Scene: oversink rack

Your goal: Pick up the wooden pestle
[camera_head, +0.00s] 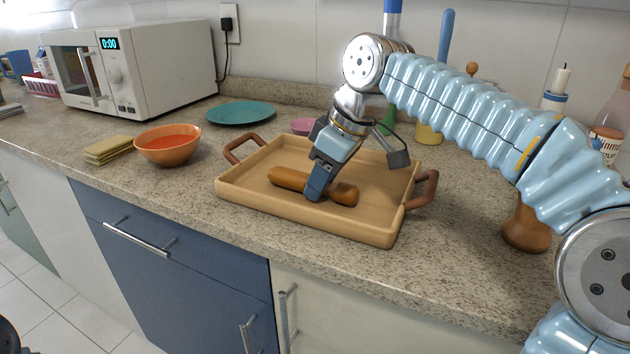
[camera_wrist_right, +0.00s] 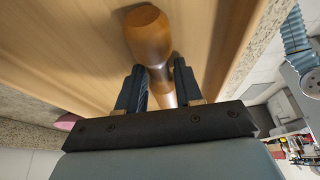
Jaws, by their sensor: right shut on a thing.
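The wooden pestle (camera_head: 289,179) lies in the wooden tray (camera_head: 262,201), on the tray's floor or very close to it. It is brown, with a thicker rounded end toward the right. My right gripper (camera_head: 317,187) reaches down into the tray and is shut on the pestle's narrower middle. In the right wrist view the pestle (camera_wrist_right: 148,38) runs between the two fingers of the right gripper (camera_wrist_right: 158,88), its thick end beyond them. The fingers hide part of the pestle in the head view.
The tray has two brown handles and stands near the counter's front edge. An orange bowl (camera_head: 168,144), yellow sponges (camera_head: 109,149) and a teal plate (camera_head: 241,113) are to its left. A pink dish (camera_head: 303,126) is behind it. A dark wooden object (camera_head: 525,232) stands at right.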

